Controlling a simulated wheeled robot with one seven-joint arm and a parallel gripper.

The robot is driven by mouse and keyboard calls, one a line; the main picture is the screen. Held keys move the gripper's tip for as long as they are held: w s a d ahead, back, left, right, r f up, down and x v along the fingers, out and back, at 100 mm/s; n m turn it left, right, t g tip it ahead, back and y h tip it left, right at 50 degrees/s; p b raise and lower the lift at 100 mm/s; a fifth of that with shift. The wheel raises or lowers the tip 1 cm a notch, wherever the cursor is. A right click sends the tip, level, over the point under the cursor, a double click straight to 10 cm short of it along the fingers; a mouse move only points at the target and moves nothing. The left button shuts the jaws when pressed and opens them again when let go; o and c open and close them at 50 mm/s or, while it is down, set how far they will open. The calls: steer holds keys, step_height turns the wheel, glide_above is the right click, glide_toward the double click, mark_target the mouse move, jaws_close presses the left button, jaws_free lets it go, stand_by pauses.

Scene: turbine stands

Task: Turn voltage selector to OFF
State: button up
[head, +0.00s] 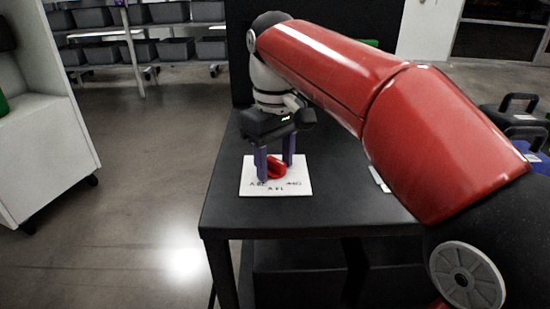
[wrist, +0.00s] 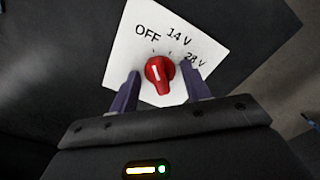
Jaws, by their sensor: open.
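The voltage selector is a red knob (wrist: 159,70) with a white line on its face, on a white plate (wrist: 128,58) lettered OFF, 14 V and 28 V. In the wrist view the line runs nearly upright, roughly toward the OFF side; the exact setting is hard to tell. The red knob (head: 276,168) and white plate (head: 298,188) also show in the head view, the plate lying on a black table. My gripper (wrist: 160,72) is open, with one purple finger on each side of the knob and gaps visible between. In the head view my gripper (head: 275,171) points down over the plate.
The black table (head: 325,212) is mostly clear around the plate. A small white item (head: 379,180) lies to the right, partly behind my red arm. A dark panel stands behind the table. Shelves with grey bins (head: 130,52) stand at the back left. Dark cases (head: 517,118) are at right.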

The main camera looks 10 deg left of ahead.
mark_target(275, 161)
steer(key=shift+r, duration=0.1)
steer(key=shift+r, duration=2.45)
steer(key=shift+s, duration=0.1)
